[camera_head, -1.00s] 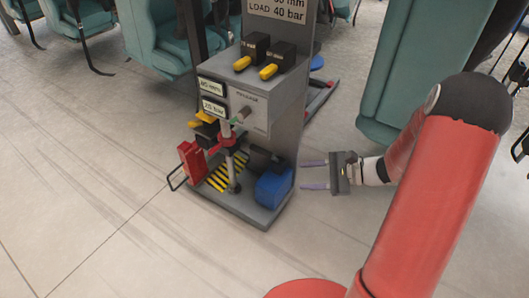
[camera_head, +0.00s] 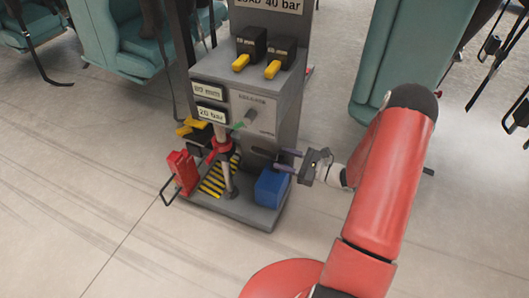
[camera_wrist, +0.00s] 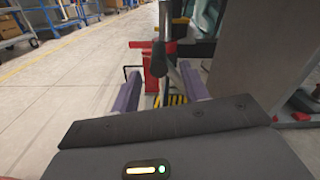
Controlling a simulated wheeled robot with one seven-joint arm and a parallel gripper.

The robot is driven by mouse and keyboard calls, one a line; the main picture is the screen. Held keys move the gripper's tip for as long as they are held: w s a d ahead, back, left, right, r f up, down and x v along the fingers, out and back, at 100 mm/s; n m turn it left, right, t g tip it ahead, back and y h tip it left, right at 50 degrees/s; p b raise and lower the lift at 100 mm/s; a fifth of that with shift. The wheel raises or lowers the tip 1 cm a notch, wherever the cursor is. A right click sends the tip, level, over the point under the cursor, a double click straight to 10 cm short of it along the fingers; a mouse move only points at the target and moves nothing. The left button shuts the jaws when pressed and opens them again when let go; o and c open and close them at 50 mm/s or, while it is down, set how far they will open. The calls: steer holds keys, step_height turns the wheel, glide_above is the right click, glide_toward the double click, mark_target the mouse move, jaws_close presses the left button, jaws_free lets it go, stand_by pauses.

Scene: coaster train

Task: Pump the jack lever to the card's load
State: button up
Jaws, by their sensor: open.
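The jack stand (camera_head: 245,85) is a grey post unit with a red clamp (camera_head: 220,147) on a metal rod low in front. The card (camera_head: 268,5) at the top reads LOAD 40 bar; its upper line is cut off. The lower readout (camera_head: 210,114) shows 20 bar. A dark lever grip (camera_head: 262,152) sticks out at the stand's lower right; in the wrist view the grip (camera_wrist: 158,60) appears between or just beyond the fingertips. My gripper (camera_head: 280,160) is open, its purple fingers pointing left at the lever. Whether they touch it is unclear.
A blue box (camera_head: 271,188) sits on the base just below my fingers. A red block (camera_head: 182,170) with a black bar is at the base's left. Teal seats (camera_head: 405,60) stand behind; the floor in front is clear.

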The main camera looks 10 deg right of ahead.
mark_target(267, 154)
steer(key=x, duration=0.5)
steer(key=shift+w+a, duration=0.2)
steer(key=shift+a, duration=0.1)
jaws_close()
